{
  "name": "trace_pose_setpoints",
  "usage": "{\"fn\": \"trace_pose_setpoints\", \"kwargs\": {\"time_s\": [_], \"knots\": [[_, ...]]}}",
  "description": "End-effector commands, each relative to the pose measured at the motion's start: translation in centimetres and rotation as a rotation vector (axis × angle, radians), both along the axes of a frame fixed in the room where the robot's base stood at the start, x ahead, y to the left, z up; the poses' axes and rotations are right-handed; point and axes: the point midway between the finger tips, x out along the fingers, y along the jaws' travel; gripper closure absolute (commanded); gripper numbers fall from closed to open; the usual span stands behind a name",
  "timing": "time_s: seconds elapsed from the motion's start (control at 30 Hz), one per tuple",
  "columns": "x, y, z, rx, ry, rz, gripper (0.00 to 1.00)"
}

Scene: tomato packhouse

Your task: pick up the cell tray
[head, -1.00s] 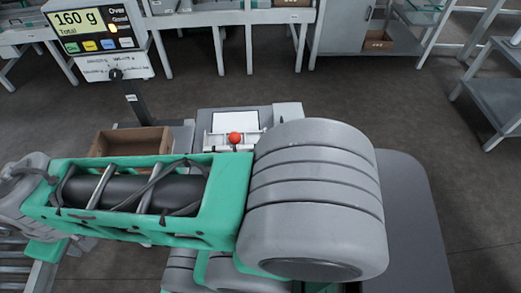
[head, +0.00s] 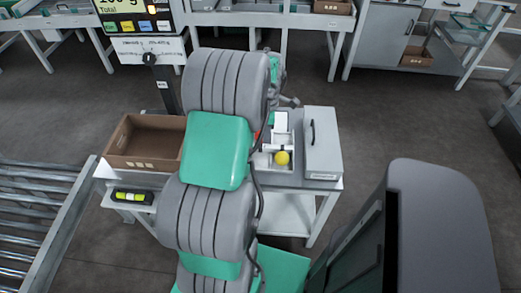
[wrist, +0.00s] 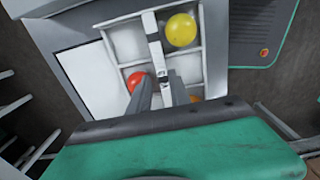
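The cell tray (wrist: 127,41) is white and divided into cells, with a narrow handle bar (wrist: 154,30) across its middle. It holds a yellow tomato (wrist: 181,30), a red tomato (wrist: 136,79) and an orange one (wrist: 195,99), mostly hidden. In the wrist view my gripper (wrist: 160,80) is over the tray, its two fingers apart with the bar between them. I cannot tell whether they touch it. In the head view my arm covers part of the tray (head: 266,160) and hides the gripper; the yellow tomato (head: 282,157) shows.
The tray is on a grey bench (head: 270,187). A grey box with a handle (head: 323,145) stands close on its right. A brown carton (head: 146,142) and a scale display (head: 140,20) are to the left. A roller conveyor (head: 35,220) lies far left.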

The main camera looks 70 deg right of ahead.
Motion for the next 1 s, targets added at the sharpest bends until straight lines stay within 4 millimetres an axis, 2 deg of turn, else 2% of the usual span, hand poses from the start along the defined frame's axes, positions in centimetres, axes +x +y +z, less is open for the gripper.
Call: {"fn": "trace_pose_setpoints", "kwargs": {"time_s": [0.23,0.33,0.9,1.0], "knots": [[-0.4,0.1,-4.2,0.003,0.001,-0.001,0.76],[-0.4,0.1,-5.3,0.001,0.000,-0.001,0.76],[-0.3,0.1,-5.9,-0.001,0.000,-0.001,0.76],[-0.3,0.1,-5.8,-0.001,0.000,-0.001,0.85]]}}
